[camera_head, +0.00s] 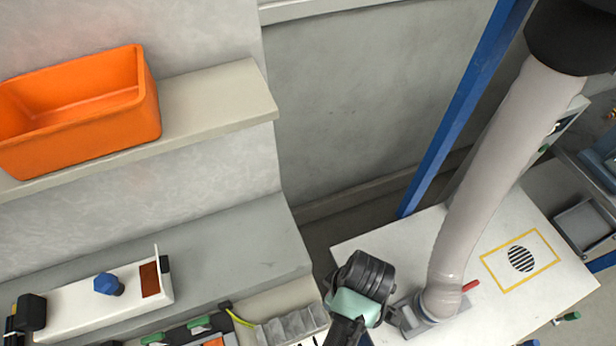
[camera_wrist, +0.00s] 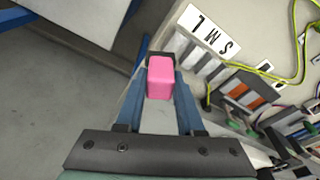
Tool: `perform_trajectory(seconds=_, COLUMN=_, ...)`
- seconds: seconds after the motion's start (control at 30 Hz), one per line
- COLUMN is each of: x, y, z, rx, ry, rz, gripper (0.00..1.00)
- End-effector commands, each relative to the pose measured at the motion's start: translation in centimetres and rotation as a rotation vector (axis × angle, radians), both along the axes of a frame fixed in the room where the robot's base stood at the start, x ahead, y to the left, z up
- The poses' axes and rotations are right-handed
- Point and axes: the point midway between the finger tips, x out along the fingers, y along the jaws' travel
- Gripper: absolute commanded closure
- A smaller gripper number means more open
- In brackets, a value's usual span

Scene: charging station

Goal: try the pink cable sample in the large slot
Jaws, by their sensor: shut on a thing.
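The pink cable sample (camera_wrist: 160,80) is a small pink block with a dark part at its far end, seen in the wrist view. My gripper (camera_wrist: 161,88) is shut on it, with one blue finger on each side. A white label (camera_wrist: 209,31) reads S, M, L, with the L at the upper left. Beside it is a grey slotted holder (camera_wrist: 203,62), partly hidden behind the sample and finger. The sample appears apart from the holder, though the gap is hard to judge. In the head view the holder (camera_head: 291,328) is at the bottom edge; the sample cannot be made out there.
A yellow-green cable (camera_wrist: 268,70) and an orange-and-black connector unit (camera_wrist: 245,95) lie right of the holder. In the head view, a white box with a blue knob (camera_head: 108,284) stands left and an orange bin (camera_head: 85,110) sits on the shelf (camera_head: 215,105).

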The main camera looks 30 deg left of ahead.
Motion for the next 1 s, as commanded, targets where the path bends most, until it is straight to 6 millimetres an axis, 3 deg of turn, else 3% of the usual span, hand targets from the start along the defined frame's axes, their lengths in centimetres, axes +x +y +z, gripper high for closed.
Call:
perform_trajectory(seconds=0.2, x=-2.3, y=2.1, z=0.4, rx=0.000, ry=0.003, rz=0.543, gripper=1.00)
perform_trajectory(seconds=0.43, x=-4.1, y=3.4, z=0.1, rx=-0.001, ry=0.003, rz=0.957, gripper=1.00)
perform_trajectory(seconds=0.6, x=-4.6, y=3.8, z=-0.1, rx=0.000, ry=0.000, rz=1.081, gripper=1.00)
perform_trajectory(seconds=1.0, x=-4.6, y=3.8, z=-0.2, rx=0.000, ry=-0.001, rz=1.094, gripper=1.00)
